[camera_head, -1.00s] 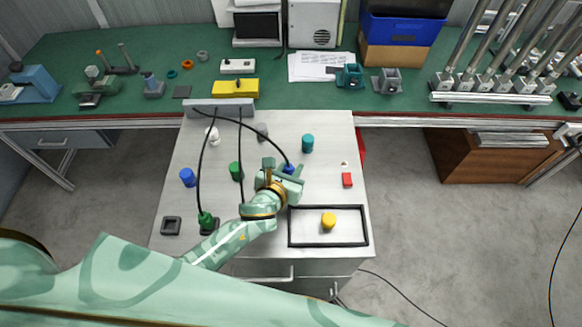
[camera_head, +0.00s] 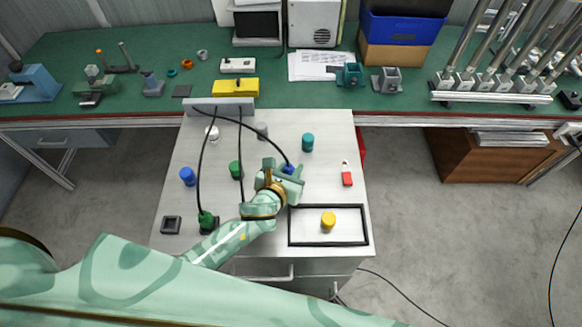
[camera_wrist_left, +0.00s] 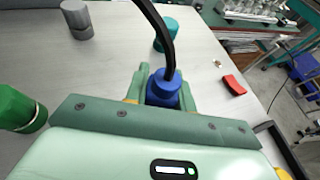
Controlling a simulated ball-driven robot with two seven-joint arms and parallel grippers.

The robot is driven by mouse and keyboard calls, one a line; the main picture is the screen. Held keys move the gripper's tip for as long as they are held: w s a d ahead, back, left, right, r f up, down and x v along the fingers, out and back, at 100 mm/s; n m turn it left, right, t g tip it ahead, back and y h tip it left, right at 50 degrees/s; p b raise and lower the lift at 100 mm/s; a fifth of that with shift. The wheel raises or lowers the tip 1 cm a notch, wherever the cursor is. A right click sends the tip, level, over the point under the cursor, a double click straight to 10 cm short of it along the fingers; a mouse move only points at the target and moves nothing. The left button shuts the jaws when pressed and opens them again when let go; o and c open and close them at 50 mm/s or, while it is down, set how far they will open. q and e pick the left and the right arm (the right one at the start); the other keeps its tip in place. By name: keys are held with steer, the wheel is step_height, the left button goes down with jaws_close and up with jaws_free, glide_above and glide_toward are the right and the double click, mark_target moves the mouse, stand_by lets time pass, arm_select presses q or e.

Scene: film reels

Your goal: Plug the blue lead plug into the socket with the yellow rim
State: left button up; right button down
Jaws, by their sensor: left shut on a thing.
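The blue lead plug (camera_head: 288,169) is held in my left gripper (camera_head: 286,172), above the right-middle of the grey table top. The left wrist view shows the blue plug (camera_wrist_left: 163,88) upright between the fingers (camera_wrist_left: 165,92), with its black lead rising from its top. A dark square socket (camera_head: 171,225) lies at the table's front left, with no yellow rim that I can make out. A green lead plug (camera_head: 206,219) stands at a second dark square piece (camera_head: 210,228) beside it. I cannot pick out a yellow-rimmed socket; my arm covers part of the table front.
Black leads run from a grey bar (camera_head: 219,105) at the back. Blue (camera_head: 187,176), green (camera_head: 235,170), teal (camera_head: 307,143) and white (camera_head: 212,136) pieces stand around. A red block (camera_head: 347,179) lies right. A yellow cylinder (camera_head: 328,221) stands inside a black frame (camera_head: 367,228).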

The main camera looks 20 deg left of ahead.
arm_select(q)
steer(key=shift+f, duration=0.25)
steer(key=o, duration=0.7)
steer(key=shift+s, duration=0.1)
steer(key=shift+s+r, duration=0.2)
steer(key=shift+s, duration=0.05)
steer(key=p+v, duration=0.2)
steer(key=v, duration=0.2)
steer(key=shift+r, duration=0.1)
steer(key=shift+p+v, duration=0.8)
steer(key=shift+v, duration=0.85)
steer(key=shift+p+v, duration=0.45)
steer(key=shift+v, duration=1)
